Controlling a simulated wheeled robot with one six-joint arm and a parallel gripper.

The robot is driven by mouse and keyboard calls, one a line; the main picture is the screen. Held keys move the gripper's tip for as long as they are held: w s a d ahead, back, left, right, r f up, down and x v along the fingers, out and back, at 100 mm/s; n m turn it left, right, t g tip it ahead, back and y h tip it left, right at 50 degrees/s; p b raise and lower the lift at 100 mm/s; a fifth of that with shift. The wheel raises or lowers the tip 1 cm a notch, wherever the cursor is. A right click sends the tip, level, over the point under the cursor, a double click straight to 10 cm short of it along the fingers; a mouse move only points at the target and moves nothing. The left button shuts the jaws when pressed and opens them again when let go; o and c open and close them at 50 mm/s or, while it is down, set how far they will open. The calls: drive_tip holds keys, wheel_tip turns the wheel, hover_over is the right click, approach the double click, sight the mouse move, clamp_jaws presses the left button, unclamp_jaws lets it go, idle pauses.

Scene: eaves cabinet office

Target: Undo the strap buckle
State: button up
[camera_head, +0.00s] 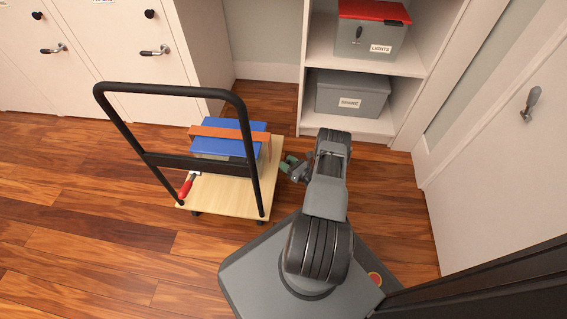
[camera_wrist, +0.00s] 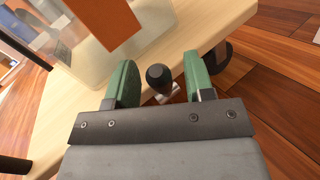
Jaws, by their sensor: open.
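An orange strap (camera_head: 229,134) runs over a blue-lidded box (camera_head: 232,126) on a wooden trolley (camera_head: 225,190). The wrist view shows the strap (camera_wrist: 108,20) coming down the box's near side. A black knob on a small metal fitting (camera_wrist: 158,76) sits at the trolley's edge below the strap; it looks like the buckle's lever, but the fitting is partly hidden. My gripper (camera_wrist: 160,66) is open, with one green finger on each side of the knob; I cannot tell whether they touch it. In the head view my gripper (camera_head: 291,165) is just right of the trolley.
The trolley's black push handle (camera_head: 170,88) rises at its left and front. A red-handled lever (camera_head: 187,186) is at its left front corner. Shelves with a red-lidded box (camera_head: 372,32) and a grey box (camera_head: 352,94) stand behind. Floor is clear at left.

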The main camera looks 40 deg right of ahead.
drive_tip(key=shift+x, duration=1.1)
clamp_jaws()
